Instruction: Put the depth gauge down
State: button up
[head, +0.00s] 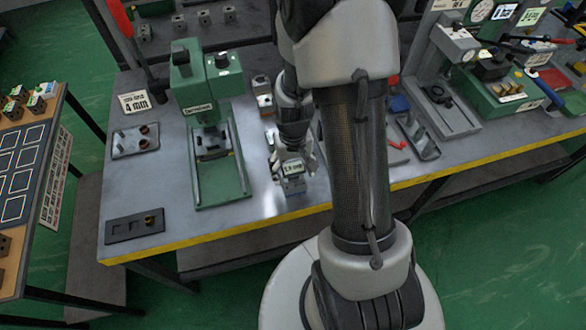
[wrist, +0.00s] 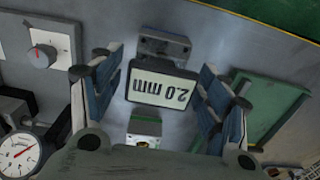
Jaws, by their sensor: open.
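The depth gauge (head: 293,169) stands near the front edge of the grey bench, with its display facing up. In the wrist view the gauge (wrist: 162,88) reads "2.0 mm" and sits between the fingers. A grey block (wrist: 163,46) shows directly beyond the display; I cannot tell whether it is the gauge's own base or a separate rest. My gripper (wrist: 157,76) is open, one finger on each side of the gauge, with visible gaps on both sides. In the head view my gripper (head: 290,158) is low over the bench, partly hiding the gauge.
A green press (head: 208,135) stands close to the left of my gripper. A grey tray (head: 135,141) and a dark tray (head: 134,226) lie farther left. A red-handled tool (head: 397,145) and a small tray (head: 418,138) are to the right. The bench's yellow front edge (head: 230,233) is near.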

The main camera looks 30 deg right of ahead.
notch_tip(320, 180, up, 12)
jog(key=p, duration=0.4)
notch_tip(320, 180, up, 7)
jog(key=t, duration=0.1)
send_over(293, 167)
jog(key=a, duration=0.3)
jog(key=s+a+r+n+t, duration=0.1)
jog(key=s+a+r, duration=0.2)
jog(key=s+r, duration=0.3)
jog(key=s+a+r+n+t, duration=0.2)
jog(key=s+a+r, duration=0.2)
jog(key=s+r, duration=0.3)
jog(key=shift+s+a+t, duration=0.25)
jog(key=shift+a+t, duration=0.05)
jog(key=shift+r, duration=0.15)
